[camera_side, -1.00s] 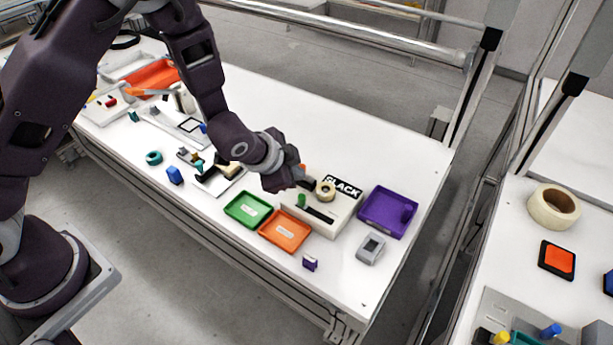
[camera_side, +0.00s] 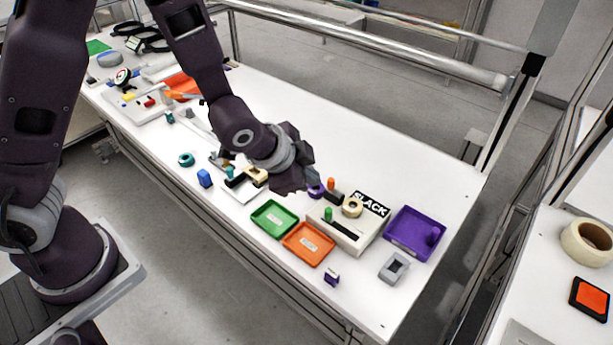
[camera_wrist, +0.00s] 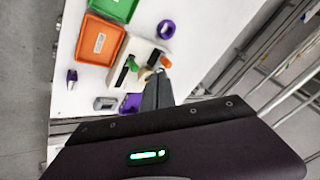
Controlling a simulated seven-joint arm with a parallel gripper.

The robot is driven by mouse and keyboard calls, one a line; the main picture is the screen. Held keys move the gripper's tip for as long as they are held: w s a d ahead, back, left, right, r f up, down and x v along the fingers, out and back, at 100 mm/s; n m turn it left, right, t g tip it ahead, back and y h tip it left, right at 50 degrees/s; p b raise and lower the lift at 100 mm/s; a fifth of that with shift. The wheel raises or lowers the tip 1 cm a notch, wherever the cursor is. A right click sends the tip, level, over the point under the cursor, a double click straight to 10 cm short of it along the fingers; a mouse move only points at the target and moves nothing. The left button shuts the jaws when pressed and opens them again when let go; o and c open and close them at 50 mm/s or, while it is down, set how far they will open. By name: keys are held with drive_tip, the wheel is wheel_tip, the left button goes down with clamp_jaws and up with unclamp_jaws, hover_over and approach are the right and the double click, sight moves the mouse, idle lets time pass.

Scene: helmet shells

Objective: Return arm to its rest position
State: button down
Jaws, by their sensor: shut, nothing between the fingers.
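My gripper (camera_side: 308,186) is shut and empty in the side view. It hangs above the white table (camera_side: 410,170), behind the green tray and left of the white box marked "SLACK" (camera_side: 340,237). In the wrist view my gripper's narrow fingers (camera_wrist: 162,78) are together, with nothing between them. My dark purple arm bends down to it from the upper left.
A green tray (camera_side: 266,226), orange tray (camera_side: 292,250) and purple tray (camera_side: 398,248) stand around the box. The table's back right is clear.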

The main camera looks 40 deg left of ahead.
drive_tip(key=s+a+r+n+g, duration=0.1)
drive_tip(key=s+a+r+n, duration=0.2)
drive_tip(key=s+r, duration=0.4)
drive_tip(key=s+a+r+n, duration=0.3)
drive_tip(key=s+r, duration=0.1)
drive_tip(key=r, duration=0.5)
drive_tip(key=s+a+r+n, duration=0.1)
drive_tip(key=s, duration=0.5)
drive_tip(key=s+a+r+n, duration=0.1)
drive_tip(key=s+r+n, duration=0.1)
drive_tip(key=s, duration=0.5)
drive_tip(key=shift+s+a+g, duration=0.25)
drive_tip(key=shift+s+g, duration=0.05)
drive_tip(key=shift+g, duration=0.1)
